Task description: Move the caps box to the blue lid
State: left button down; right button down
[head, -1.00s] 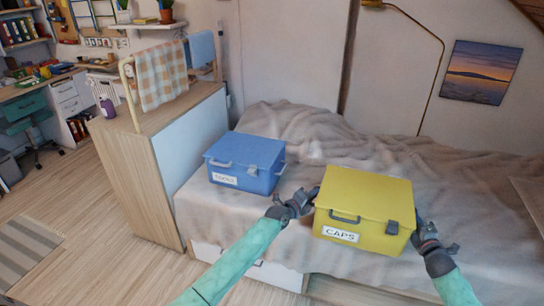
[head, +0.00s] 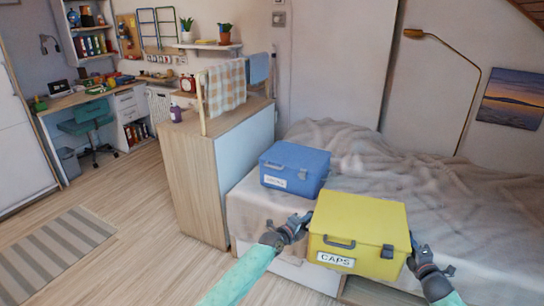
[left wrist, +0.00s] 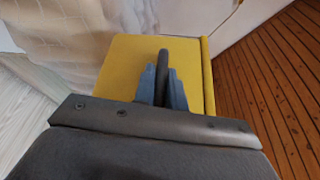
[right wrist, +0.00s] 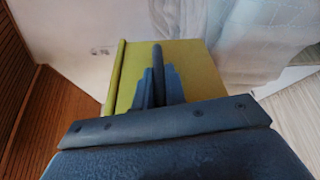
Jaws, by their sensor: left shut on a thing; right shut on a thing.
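The yellow caps box (head: 352,222), with a white CAPS label and dark latches, is in front of me in the head view, near the bed's front edge. My left gripper (head: 300,222) is shut on its left side handle, and my right gripper (head: 415,252) is on its right side. The wrist views show a dark handle between the fingers of the left gripper (left wrist: 163,85) and of the right gripper (right wrist: 158,80). The blue lid (head: 297,157) tops a blue labelled box on the bed, just behind and left of the caps box. I cannot tell whether the caps box touches the bed.
The bed's rumpled blanket (head: 440,190) spreads behind and to the right. A wooden cabinet (head: 205,165) with a towel rail stands left of the bed. Open floor (head: 150,200) with a striped rug (head: 65,250) lies to the left. A desk and chair (head: 90,125) are farther back.

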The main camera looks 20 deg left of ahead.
aim_at(296, 155)
jog(key=u, duration=1)
jog(key=i+l+u, duration=0.1)
jog(key=i, duration=0.2)
jog(key=i+l+u, duration=0.1)
jog(key=i+l, duration=0.15)
